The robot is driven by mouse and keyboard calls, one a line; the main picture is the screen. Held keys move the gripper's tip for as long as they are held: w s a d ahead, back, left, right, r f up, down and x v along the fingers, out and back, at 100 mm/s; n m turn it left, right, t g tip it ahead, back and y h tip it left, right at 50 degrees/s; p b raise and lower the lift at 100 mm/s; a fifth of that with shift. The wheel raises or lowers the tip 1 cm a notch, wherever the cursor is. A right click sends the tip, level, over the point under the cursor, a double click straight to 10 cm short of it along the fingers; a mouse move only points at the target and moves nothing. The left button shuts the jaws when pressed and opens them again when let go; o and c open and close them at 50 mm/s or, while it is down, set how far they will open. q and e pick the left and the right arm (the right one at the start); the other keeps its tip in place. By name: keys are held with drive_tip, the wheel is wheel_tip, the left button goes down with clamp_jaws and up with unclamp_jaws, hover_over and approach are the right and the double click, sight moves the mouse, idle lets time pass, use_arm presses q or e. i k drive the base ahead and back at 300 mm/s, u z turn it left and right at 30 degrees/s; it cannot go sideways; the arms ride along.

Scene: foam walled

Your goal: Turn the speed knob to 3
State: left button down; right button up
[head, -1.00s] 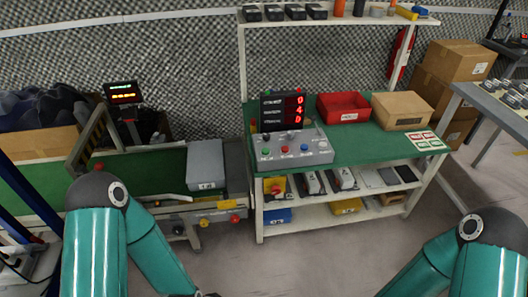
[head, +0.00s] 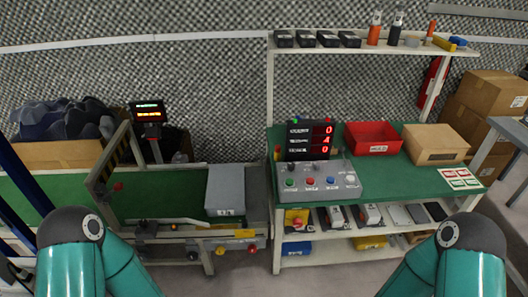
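A grey control box (head: 318,190) stands on the green bench top. Behind the box stands a black display (head: 310,140) with three rows of red characters; the top and bottom rows look like 0, the middle is unclear. Both my grippers are outside the picture; only my teal arm links show at the lower corners.
A red bin (head: 374,138) and a cardboard box (head: 436,144) stand right of the display. A conveyor with a grey box (head: 225,190) is to the left. A shelf (head: 372,48) with tools hangs above the bench. Grey floor shows in front.

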sight(292, 166)
drive_tip(key=u, duration=0.35)
drive_tip(key=i, duration=1)
drive_tip(key=u, duration=0.25)
